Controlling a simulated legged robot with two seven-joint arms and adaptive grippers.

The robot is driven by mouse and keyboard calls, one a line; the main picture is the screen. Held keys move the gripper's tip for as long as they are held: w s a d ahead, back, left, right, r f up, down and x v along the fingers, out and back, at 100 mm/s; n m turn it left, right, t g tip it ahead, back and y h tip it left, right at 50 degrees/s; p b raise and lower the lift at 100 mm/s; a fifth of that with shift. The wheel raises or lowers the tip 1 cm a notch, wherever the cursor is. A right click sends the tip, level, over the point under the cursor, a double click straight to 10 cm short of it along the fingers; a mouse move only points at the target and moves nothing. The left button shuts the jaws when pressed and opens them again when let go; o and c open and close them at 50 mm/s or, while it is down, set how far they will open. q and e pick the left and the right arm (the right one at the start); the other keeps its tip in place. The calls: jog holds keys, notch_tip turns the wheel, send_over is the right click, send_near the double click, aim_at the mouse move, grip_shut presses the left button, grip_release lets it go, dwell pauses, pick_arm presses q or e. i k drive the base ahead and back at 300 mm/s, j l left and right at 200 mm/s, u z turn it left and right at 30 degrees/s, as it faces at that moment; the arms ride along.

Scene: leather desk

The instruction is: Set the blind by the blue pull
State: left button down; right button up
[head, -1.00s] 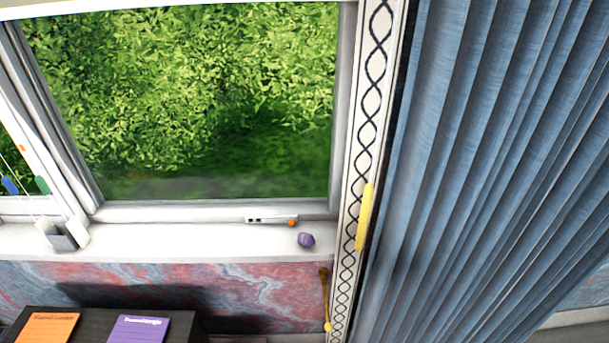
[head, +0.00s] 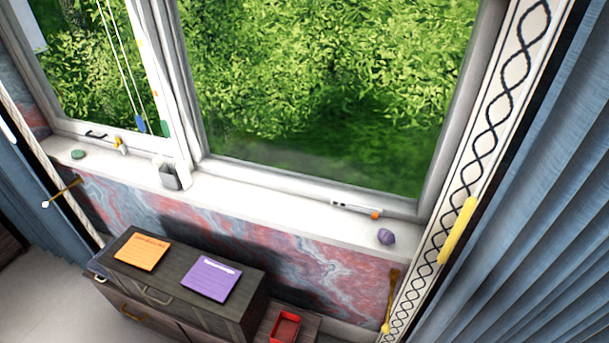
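The blue pull (head: 141,124) hangs at the end of a thin white cord in front of the left window pane. A green pull (head: 164,128) hangs just right of it on another cord. An orange piece (head: 154,93) shows above them, close to the cords. The cords run up out of view. The blind itself cannot be clearly made out; a pale panel (head: 30,24) shows at the top left corner. Neither of my grippers is in view.
A white sill (head: 270,198) runs below the windows with a grey-and-white holder (head: 171,174), a purple stone (head: 386,236) and a green stone (head: 77,154). A dark cabinet (head: 232,308) with orange and purple cards stands below. Blue curtains (head: 540,200) hang at the right.

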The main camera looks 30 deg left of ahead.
aim_at(139, 120)
jog(key=u, duration=2.15)
